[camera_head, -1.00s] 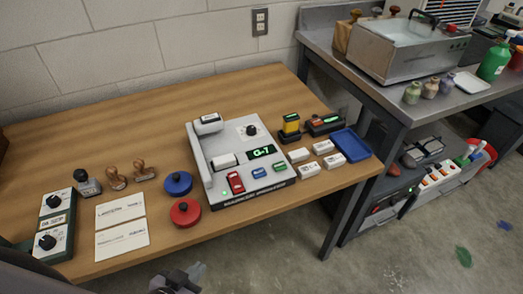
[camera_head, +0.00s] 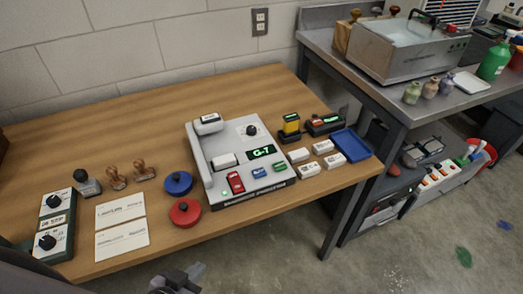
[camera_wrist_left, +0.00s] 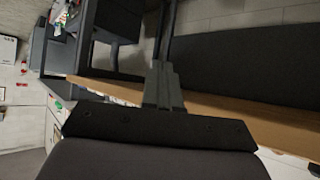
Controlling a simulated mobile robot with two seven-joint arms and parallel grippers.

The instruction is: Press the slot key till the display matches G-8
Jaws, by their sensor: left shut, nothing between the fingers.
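The grey marking machine (camera_head: 240,155) stands on the wooden table. Its display (camera_head: 262,152) reads G-7 in green. Along its front edge are a red key (camera_head: 236,182), a blue key (camera_head: 260,172) and a green key (camera_head: 280,166); their labels are too small to read. A black knob (camera_head: 252,131) is on its top right. My left gripper (camera_head: 180,280) is below the table's front edge at the bottom of the head view, shut and empty, well apart from the machine. Its fingers also show in the left wrist view (camera_wrist_left: 163,85). My right gripper is not in view.
Red (camera_head: 185,212) and blue (camera_head: 178,183) round pads sit left of the machine, with cards (camera_head: 122,240), stamps (camera_head: 117,178) and a knobbed box (camera_head: 50,240) further left. White blocks (camera_head: 323,147) and a blue tray (camera_head: 351,145) lie right. A metal sink bench (camera_head: 400,80) stands beyond.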

